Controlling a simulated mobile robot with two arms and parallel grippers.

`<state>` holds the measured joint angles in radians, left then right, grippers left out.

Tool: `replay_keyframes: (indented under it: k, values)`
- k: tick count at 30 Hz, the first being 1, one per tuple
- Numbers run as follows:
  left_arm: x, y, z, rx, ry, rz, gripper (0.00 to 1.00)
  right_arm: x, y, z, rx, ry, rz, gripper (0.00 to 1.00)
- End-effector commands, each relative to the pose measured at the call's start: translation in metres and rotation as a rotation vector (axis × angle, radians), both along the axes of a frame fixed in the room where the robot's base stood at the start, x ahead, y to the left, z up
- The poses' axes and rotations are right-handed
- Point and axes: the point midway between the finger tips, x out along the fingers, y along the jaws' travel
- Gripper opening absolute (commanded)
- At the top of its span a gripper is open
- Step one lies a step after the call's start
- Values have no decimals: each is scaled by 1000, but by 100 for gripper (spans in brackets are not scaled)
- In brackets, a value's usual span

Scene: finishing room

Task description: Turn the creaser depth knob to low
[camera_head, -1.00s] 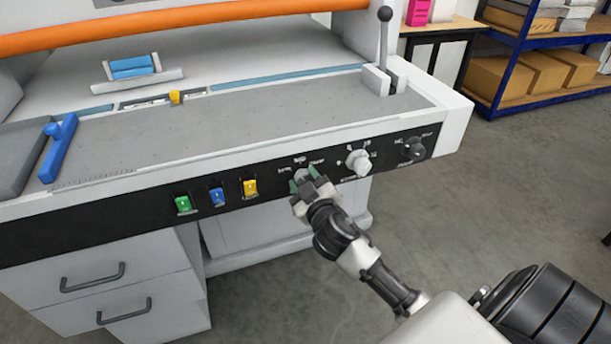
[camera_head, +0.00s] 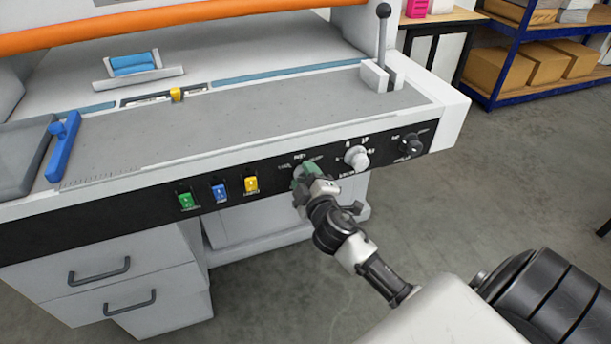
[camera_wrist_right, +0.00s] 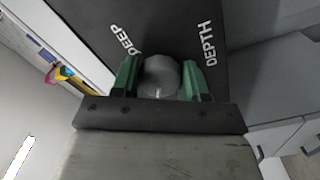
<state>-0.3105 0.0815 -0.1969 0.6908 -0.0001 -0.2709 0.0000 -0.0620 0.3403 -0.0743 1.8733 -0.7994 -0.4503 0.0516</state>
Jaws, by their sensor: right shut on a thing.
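The creaser depth knob (camera_wrist_right: 160,76) is a round grey knob on the machine's black front panel, with the words DEEP and DEPTH printed near it in the right wrist view. A small pale mark shows on its lower side there. My right gripper (camera_head: 308,178) has its green fingers on either side of the knob and is shut on it. In the head view the gripper mostly hides the knob, and the panel print around it is too small to read surely. My left gripper is not in view.
On the same panel, a white knob (camera_head: 356,158) and a black knob (camera_head: 411,144) sit to the right. Green (camera_head: 186,200), blue (camera_head: 219,194) and yellow (camera_head: 251,185) switches sit to the left. Drawers (camera_head: 105,280) are below left. Open floor lies right of the machine.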

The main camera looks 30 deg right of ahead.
Motion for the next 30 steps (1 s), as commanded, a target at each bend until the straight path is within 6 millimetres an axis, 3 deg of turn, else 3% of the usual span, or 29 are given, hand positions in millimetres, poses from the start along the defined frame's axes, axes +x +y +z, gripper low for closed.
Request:
replay_keyframes:
  k: [9, 10, 15, 24, 30]
  values:
    - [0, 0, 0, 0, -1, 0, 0, 0, 0, 1, 0, -2, 1, 20]
    - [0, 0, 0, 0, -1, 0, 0, 0, 0, 1, 0, -2, 1, 46]
    - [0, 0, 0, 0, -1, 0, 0, 0, 0, 0, 0, -1, 0, 68]
    - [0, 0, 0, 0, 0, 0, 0, -2, 1, 0, 0, 1, 1, 68]
    - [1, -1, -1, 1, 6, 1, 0, -30, 7, -2, 3, 3, 1, 68]
